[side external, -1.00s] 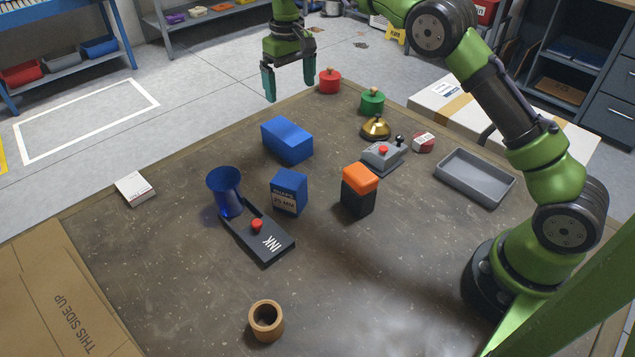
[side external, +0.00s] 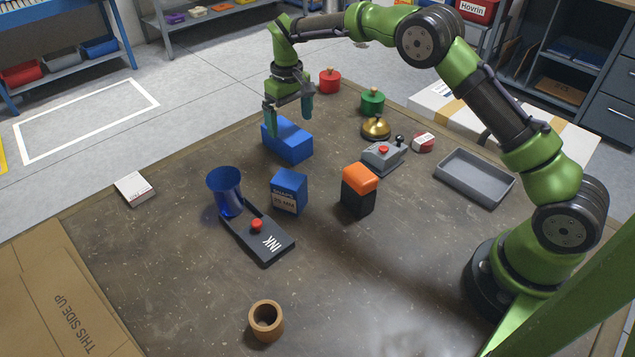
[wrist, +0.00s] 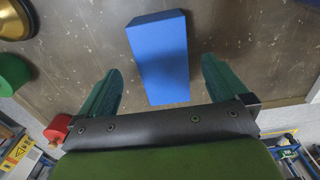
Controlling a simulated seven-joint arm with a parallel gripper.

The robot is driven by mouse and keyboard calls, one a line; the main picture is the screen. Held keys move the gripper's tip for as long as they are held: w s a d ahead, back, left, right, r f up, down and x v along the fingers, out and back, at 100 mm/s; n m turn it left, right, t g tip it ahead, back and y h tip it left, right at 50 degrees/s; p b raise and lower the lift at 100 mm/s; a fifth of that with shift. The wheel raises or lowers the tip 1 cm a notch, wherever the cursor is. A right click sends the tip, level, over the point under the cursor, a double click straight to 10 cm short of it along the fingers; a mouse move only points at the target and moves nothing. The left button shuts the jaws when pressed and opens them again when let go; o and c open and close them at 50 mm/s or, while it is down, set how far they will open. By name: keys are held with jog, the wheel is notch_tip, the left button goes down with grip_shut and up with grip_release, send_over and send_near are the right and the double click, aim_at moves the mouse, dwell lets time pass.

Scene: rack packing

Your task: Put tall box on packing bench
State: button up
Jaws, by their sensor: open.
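A plain blue box (side external: 287,142) lies on its long side on the brown bench top (side external: 200,290), toward the far edge. My gripper (side external: 290,122) is open above this box, with its fingertips apart. In the wrist view the blue box (wrist: 160,58) lies between and ahead of the two teal fingers, and my gripper (wrist: 160,80) holds nothing. I cannot tell whether a finger touches the box. A smaller upright blue box (side external: 289,191) with a printed label stands nearer the middle.
A grey tray (side external: 474,178) lies right. The front bench is mostly clear.

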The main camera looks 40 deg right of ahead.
aim_at(290, 133)
notch_tip(290, 133, down, 5)
jog(key=shift+a+f, duration=0.1)
jog(key=shift+a, duration=0.05)
jog(key=shift+c, duration=0.5)
jog(key=c, duration=1.3)
notch_tip(290, 133, up, 9)
jog(key=shift+r, duration=0.15)
jog(key=shift+s, duration=0.3)
jog(key=s+d+r, duration=0.2)
jog(key=s+r, duration=0.1)
jog(key=s, duration=0.6)
jog(key=s+d+r, duration=0.2)
jog(key=s+r, duration=0.2)
jog(key=s, duration=0.6)
jog(key=shift+r, duration=0.15)
